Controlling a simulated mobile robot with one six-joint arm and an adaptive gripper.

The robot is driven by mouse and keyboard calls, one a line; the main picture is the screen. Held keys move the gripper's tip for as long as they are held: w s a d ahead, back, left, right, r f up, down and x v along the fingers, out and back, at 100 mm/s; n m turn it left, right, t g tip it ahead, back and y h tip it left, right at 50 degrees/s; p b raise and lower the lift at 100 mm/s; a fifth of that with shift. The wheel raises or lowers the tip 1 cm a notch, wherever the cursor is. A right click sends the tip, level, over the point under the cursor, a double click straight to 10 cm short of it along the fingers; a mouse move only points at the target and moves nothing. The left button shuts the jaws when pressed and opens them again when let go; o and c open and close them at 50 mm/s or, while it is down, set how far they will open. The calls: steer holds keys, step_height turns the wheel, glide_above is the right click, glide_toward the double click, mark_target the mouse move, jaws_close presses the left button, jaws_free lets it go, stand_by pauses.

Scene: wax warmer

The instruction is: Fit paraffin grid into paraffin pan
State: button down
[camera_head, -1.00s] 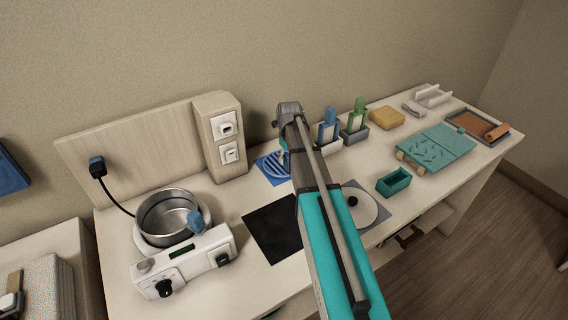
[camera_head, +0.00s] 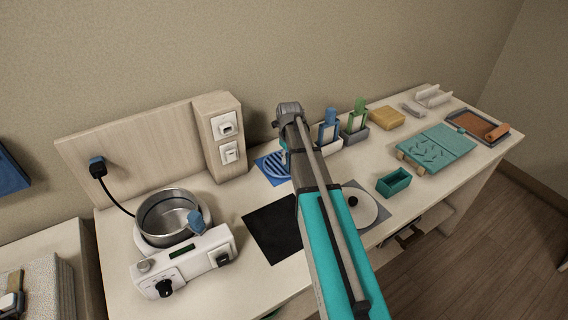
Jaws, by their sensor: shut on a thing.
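The paraffin grid (camera_head: 271,164), a round blue slatted disc, is at the blue mat near the back of the bench. My gripper (camera_head: 284,158) is at its right side, mostly hidden behind my arm. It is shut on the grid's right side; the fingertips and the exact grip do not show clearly. I cannot tell whether the grid touches the mat. The paraffin pan (camera_head: 154,212), a silver round pot with a blue handle, sits in the white warmer (camera_head: 190,259) at the left. The pan is open on top and looks empty.
A wooden post with sockets (camera_head: 219,140) stands between the pan and the grid. A black mat (camera_head: 272,228) lies bare in front of the post. A white lid with a black knob (camera_head: 366,211) lies right of my arm. Holders and a teal box (camera_head: 394,183) stand further right.

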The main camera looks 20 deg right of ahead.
steer(key=shift+r+p, duration=0.35)
stand_by(0.9)
steer(key=shift+r, duration=0.15)
steer(key=shift+r+p, duration=1.6)
steer(key=shift+p, duration=0.2)
steer(key=shift+s, duration=0.15)
